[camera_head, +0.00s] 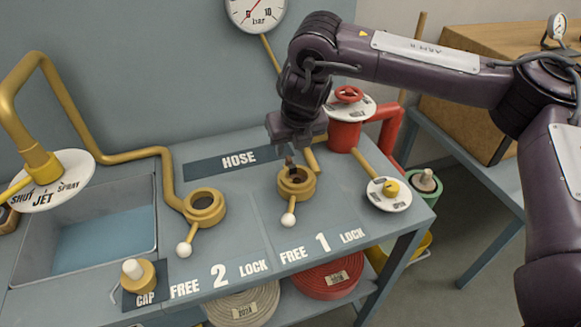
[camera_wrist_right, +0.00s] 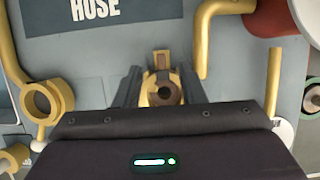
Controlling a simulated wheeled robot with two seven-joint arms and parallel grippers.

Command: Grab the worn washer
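My right gripper (camera_head: 291,165) points down at the brass coupling (camera_head: 308,186) marked 1, its fingertips at the coupling's mouth. In the right wrist view the gripper (camera_wrist_right: 161,78) has its two dark fingers apart, with the coupling (camera_wrist_right: 153,95) showing between them. Inside the coupling is a brownish ring around a dark hole; I cannot tell whether it is the worn washer. My gripper partly hides the coupling's mouth in the head view. My left gripper is not in view.
A second brass coupling (camera_head: 218,207) marked 2 stands to the left, beside a sink (camera_head: 152,225). A cap (camera_head: 146,275) sits at the front left. A red valve (camera_head: 343,135) and a white dial (camera_head: 388,202) stand to the right. Coiled hoses lie on the shelf below.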

